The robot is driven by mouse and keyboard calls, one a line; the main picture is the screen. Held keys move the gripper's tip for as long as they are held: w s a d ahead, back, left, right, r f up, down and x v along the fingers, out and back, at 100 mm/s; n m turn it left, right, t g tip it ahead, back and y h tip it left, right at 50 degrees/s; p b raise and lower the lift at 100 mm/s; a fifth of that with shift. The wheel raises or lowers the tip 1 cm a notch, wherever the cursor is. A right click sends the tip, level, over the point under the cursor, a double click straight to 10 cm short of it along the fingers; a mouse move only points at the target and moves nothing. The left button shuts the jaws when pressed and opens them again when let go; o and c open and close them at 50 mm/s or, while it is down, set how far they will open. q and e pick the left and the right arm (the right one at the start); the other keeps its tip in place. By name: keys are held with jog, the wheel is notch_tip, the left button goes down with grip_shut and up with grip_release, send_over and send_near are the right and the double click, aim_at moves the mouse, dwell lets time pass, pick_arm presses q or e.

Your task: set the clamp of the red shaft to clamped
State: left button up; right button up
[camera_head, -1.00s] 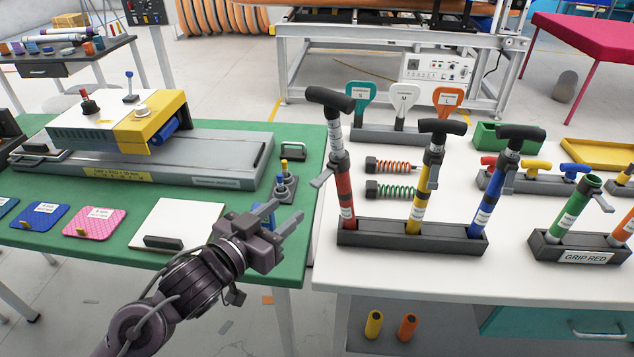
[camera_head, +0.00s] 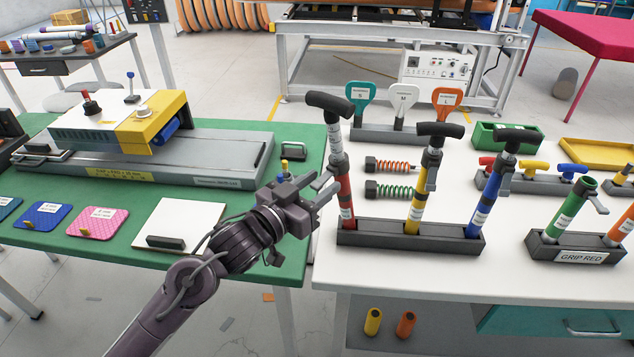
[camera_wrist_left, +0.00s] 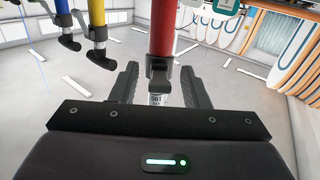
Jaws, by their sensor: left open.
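The red shaft (camera_head: 346,195) stands leftmost in the dark rack, with a black T-handle (camera_head: 343,104) and a white labelled upper section. Its grey clamp (camera_wrist_left: 161,68) shows between my fingers in the left wrist view, where the scene appears upside down. My left gripper (camera_head: 325,187) is open at the left side of the red shaft, at clamp height. In the left wrist view its two fingers (camera_wrist_left: 159,78) lie on either side of the clamp, with visible gaps. In the head view the gripper partly hides the clamp, so its lever setting is unclear.
A yellow shaft (camera_head: 418,203) and a blue shaft (camera_head: 486,200) share the rack (camera_head: 400,240), to the right. Two springs (camera_head: 392,165) lie behind. The green table (camera_head: 95,248) is at left, with a gap between the tables.

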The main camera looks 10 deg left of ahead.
pick_arm(q)
jog(key=shift+c, duration=0.4)
grip_shut()
jog(key=shift+b, duration=0.3)
pick_arm(e)
jog(key=shift+f, duration=0.25)
